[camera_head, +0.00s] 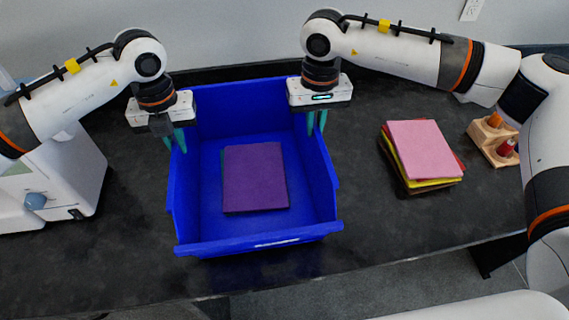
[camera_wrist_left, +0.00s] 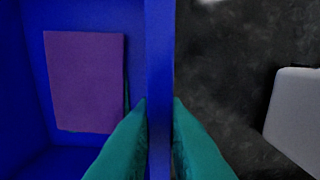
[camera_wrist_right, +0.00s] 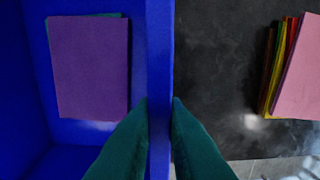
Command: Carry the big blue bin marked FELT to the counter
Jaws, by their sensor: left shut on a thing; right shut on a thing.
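The big blue bin (camera_head: 208,220) is on or just over the dark counter (camera_head: 380,235) in the head view; I cannot tell whether it touches. A stack of purple felt over green felt (camera_head: 255,178) lies inside it. A small pale label shows on its front edge, too small to read. My left gripper (camera_head: 175,140) is shut on the bin's left wall, and the wall (camera_wrist_left: 159,80) runs between its teal fingers in the left wrist view. My right gripper (camera_head: 317,122) is shut on the right wall, which also shows between its fingers in the right wrist view (camera_wrist_right: 159,70).
A stack of pink, red, yellow and brown felt (camera_head: 424,150) lies to the bin's right. A wooden holder (camera_head: 490,140) with small spools stands beyond it. A white machine (camera_head: 60,185) stands at the left. Counter shows clear between bin and felt stack.

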